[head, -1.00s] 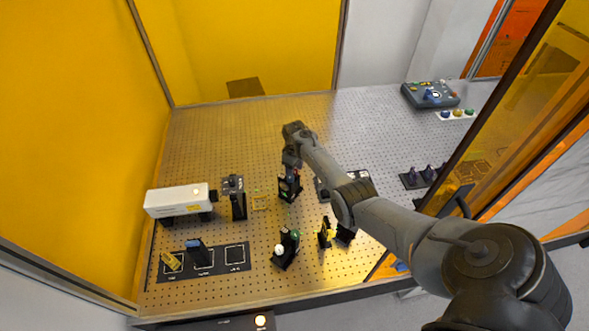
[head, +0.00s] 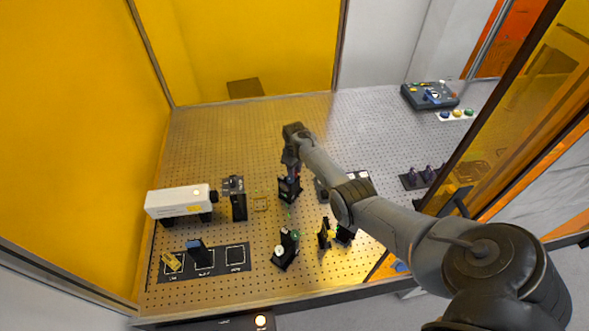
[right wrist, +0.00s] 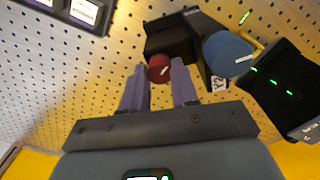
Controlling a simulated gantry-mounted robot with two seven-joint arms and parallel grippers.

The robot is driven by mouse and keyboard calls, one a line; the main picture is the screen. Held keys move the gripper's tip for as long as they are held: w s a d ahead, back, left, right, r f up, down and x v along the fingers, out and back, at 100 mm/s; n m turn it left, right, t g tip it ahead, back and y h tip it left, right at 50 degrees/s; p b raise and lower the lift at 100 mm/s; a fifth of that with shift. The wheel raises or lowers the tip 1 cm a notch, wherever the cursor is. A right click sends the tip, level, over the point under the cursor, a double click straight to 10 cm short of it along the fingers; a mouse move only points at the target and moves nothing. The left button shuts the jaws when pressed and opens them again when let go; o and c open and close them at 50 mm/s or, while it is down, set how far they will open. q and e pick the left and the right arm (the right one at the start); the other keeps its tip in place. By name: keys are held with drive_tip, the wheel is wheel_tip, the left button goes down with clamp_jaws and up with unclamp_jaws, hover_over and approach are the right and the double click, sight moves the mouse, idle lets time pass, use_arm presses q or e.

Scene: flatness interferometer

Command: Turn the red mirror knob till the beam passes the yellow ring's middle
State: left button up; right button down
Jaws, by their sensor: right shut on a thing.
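The red mirror knob (right wrist: 159,68) is between the two purple fingertips of my right gripper (right wrist: 160,82), which is shut on it. A white line marks the knob's face. The knob sits on a black mirror mount (right wrist: 168,38), beside a larger blue knob (right wrist: 228,54). In the head view my right gripper (head: 291,172) comes down from above onto the mirror mount (head: 289,190) and hides part of it. My left gripper is out of view.
A white laser box (head: 178,202) and a dark post (head: 237,200) stand to the left. A mount with a green top (head: 286,248) stands in front. Green dashes (right wrist: 271,80) show on a black block in the wrist view. The back of the perforated board (head: 225,135) is clear.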

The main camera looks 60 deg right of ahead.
drive_tip(key=m, duration=0.3)
drive_tip(key=shift+m+p, duration=0.3)
drive_tip(key=shift+p, duration=0.1)
drive_tip(key=shift+m, duration=0.8)
drive_tip(key=c, duration=0.8)
unclamp_jaws()
drive_tip(key=shift+c, duration=0.2)
drive_tip(key=shift+r+p, duration=0.35)
drive_tip(key=shift+r, duration=0.3)
wheel_tip(320, 180, up, 10)
drive_tip(key=shift+f, duration=0.25)
